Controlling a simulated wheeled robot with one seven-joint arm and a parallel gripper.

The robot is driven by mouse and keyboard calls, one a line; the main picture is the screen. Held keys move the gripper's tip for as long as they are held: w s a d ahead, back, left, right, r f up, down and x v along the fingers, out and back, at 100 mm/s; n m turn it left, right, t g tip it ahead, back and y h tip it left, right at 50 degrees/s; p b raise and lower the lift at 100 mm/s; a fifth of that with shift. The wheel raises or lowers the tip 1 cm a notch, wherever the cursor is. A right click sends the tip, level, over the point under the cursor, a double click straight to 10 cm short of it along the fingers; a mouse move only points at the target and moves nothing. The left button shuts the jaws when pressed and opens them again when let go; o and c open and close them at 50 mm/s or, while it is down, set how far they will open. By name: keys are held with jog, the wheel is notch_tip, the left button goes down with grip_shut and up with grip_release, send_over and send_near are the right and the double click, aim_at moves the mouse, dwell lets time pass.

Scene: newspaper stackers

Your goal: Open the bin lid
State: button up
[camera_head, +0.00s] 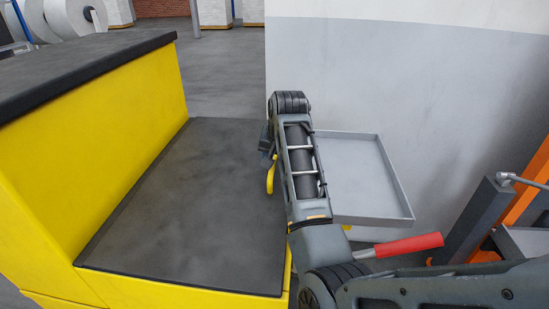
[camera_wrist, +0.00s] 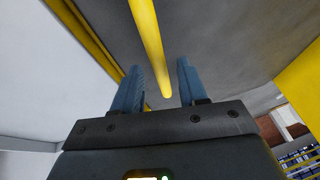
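The yellow bin body (camera_head: 120,125) is at the left in the head view, with a flat dark grey lid (camera_head: 190,210) at its lower level. The lid looks shut and level. A yellow handle (camera_head: 270,178) shows near the lid's right edge, partly hidden by my arm. In the wrist view the yellow handle (camera_wrist: 150,45) runs down as a bar, its end appearing between my fingers. My gripper (camera_wrist: 158,75) is open, a finger on each side of the bar. I cannot tell whether either finger touches it. My gripper is mostly hidden in the head view.
A grey tray (camera_head: 405,205) stands right of my arm, close to it, before a grey-white wall (camera_head: 420,85). A red-handled lever (camera_head: 410,244) and an orange frame (camera_head: 520,195) are at lower right. A raised dark top (camera_head: 75,75) bounds the lid at left.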

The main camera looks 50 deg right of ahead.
grip_shut()
dwell(0.4)
jog(key=shift+r, duration=0.1)
